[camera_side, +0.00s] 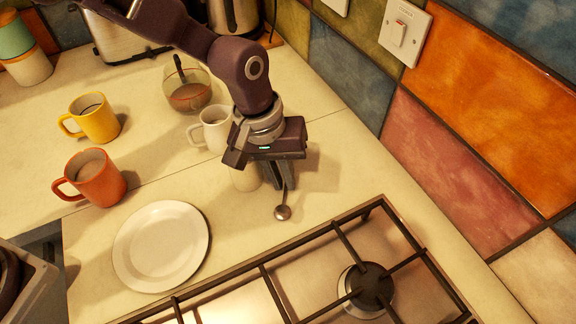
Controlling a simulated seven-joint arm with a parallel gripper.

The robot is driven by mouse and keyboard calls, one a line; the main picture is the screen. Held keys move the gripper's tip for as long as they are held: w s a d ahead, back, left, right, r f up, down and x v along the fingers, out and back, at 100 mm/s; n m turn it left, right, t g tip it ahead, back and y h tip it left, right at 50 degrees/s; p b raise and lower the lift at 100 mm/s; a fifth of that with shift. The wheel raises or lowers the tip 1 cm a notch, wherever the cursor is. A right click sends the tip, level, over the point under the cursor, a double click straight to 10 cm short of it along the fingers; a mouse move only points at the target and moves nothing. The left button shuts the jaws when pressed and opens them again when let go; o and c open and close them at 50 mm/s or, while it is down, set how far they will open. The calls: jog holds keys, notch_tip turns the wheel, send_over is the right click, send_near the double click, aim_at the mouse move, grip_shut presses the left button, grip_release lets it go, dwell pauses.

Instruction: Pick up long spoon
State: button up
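The long spoon shows as a small round metal bowl (283,212) on the pale counter, with a thin dark handle running up from it toward my gripper. My gripper (281,187) points down directly above and around the upper end of that handle. The handle's top is hidden by the fingers and the gripper body. The fingers overlap in this view, so I cannot tell whether they are closed on the handle or whether the spoon is lifted.
A white mug (211,130) and a pale cup (246,178) stand close behind my gripper. A hob (262,270) is in front and a white plate (160,246) front left. Orange (103,182) and yellow (97,122) mugs and a glass jug (190,97) stand left; a tiled wall is right.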

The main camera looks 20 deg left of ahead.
dwell(0.3)
grip_shut()
